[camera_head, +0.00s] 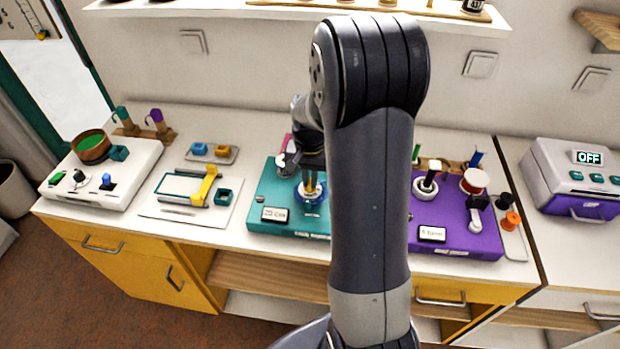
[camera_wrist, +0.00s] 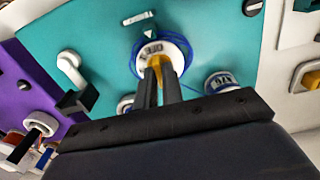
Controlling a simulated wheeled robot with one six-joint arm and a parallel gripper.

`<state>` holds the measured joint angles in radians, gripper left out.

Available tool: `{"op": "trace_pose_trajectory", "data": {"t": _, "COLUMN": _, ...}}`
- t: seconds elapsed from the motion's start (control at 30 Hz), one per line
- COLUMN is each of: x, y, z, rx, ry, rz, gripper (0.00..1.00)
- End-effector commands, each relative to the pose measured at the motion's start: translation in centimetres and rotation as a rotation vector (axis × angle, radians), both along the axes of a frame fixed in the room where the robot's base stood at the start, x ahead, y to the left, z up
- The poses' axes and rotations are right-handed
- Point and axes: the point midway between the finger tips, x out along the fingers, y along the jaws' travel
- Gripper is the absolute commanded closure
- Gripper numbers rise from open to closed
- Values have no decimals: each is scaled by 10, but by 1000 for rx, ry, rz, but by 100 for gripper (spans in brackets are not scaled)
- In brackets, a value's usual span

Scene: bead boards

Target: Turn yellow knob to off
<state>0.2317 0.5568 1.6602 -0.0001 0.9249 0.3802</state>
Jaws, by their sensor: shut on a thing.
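The yellow knob (camera_head: 314,190) stands on a white round dial with a blue rim on the teal board (camera_head: 262,190). My gripper (camera_head: 312,179) is over it, with its fingers pointing down. In the wrist view, a strip of the yellow knob (camera_wrist: 161,83) shows between the two dark fingers (camera_wrist: 161,92), which are shut on it. The dial (camera_wrist: 176,48) carries dark lettering near a small white arrow mark (camera_wrist: 149,34) on the teal board (camera_wrist: 105,45). The lettering is too blurred to read surely. My fingers hide much of the knob.
A purple board (camera_head: 455,240) with a black-handled lever stands to the right, partly behind my arm. A white board (camera_head: 120,170) and a tray with a yellow clamp (camera_head: 205,185) stand to the left. A grey-and-purple box (camera_head: 555,165) reading OFF is far right.

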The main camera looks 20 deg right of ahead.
Motion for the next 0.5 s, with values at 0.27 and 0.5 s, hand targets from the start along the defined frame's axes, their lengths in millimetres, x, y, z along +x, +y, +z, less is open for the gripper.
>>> {"op": "trace_pose_trajectory", "data": {"t": 0.27, "x": 0, "y": 0, "z": 1, "rx": -1, "ry": -1, "rz": 35, "gripper": 100}}
{"op": "trace_pose_trajectory", "data": {"t": 0.5, "x": 0, "y": 0, "z": 1, "rx": -1, "ry": -1, "rz": 36, "gripper": 100}}
